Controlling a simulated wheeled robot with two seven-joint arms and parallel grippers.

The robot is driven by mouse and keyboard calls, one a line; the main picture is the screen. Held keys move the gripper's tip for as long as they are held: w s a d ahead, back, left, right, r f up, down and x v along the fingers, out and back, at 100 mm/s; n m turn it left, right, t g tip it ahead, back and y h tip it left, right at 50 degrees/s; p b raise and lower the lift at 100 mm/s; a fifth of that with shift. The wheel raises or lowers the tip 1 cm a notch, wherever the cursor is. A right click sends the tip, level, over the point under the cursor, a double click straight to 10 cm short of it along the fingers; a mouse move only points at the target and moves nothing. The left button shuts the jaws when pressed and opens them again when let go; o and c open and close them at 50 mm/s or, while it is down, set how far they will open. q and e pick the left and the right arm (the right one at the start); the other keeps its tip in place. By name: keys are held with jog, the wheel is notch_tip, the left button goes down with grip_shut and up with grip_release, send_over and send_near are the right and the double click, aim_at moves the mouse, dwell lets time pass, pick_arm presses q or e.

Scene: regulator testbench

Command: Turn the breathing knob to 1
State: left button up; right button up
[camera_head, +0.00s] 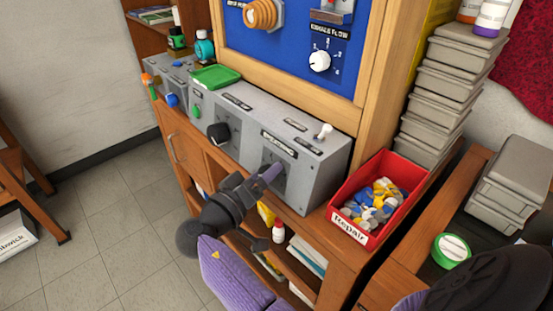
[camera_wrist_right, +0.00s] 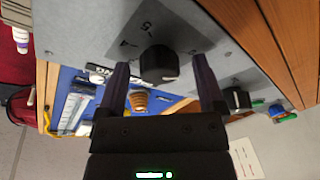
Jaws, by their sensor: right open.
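The breathing knob (camera_wrist_right: 158,65) is a round black knob on the grey panel, centred in the right wrist view. My right gripper (camera_wrist_right: 160,78) is open, with one purple finger on each side of the knob and visible gaps. In the head view my right gripper (camera_head: 264,178) is at the front of the grey console (camera_head: 322,178), below a dark label, and mostly hides this knob. My left gripper is not in view.
Another black knob (camera_head: 218,133) sits further left on the console, near a green button (camera_head: 196,111). A red Repair bin (camera_head: 345,231) stands close right. A blue panel (camera_head: 282,45) rises behind.

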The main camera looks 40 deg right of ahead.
jog(key=shift+d, duration=0.1)
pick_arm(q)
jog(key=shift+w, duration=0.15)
pick_arm(e)
jog(key=shift+c, duration=0.8)
grip_shut()
jog(key=shift+f+b, duration=0.15)
jog(key=shift+b, duration=0.4)
jog(key=m+g+b, duration=0.1)
jog(key=m+b, duration=0.4)
jog(key=b, duration=0.1)
jog(key=m+g+h+b, duration=0.1)
jog(key=m+g+b, duration=0.1)
jog(key=m+b, duration=0.3)
jog(key=shift+f+b, duration=0.15)
jog(key=shift+b, duration=0.9)
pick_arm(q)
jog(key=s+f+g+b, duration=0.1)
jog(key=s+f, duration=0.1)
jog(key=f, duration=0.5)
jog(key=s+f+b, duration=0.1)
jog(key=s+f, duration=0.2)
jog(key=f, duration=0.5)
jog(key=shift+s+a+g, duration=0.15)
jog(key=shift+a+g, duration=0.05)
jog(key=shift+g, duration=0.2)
pick_arm(e)
jog(key=shift+r+m+g+h, duration=0.3)
jog(key=shift+m, duration=0.8)
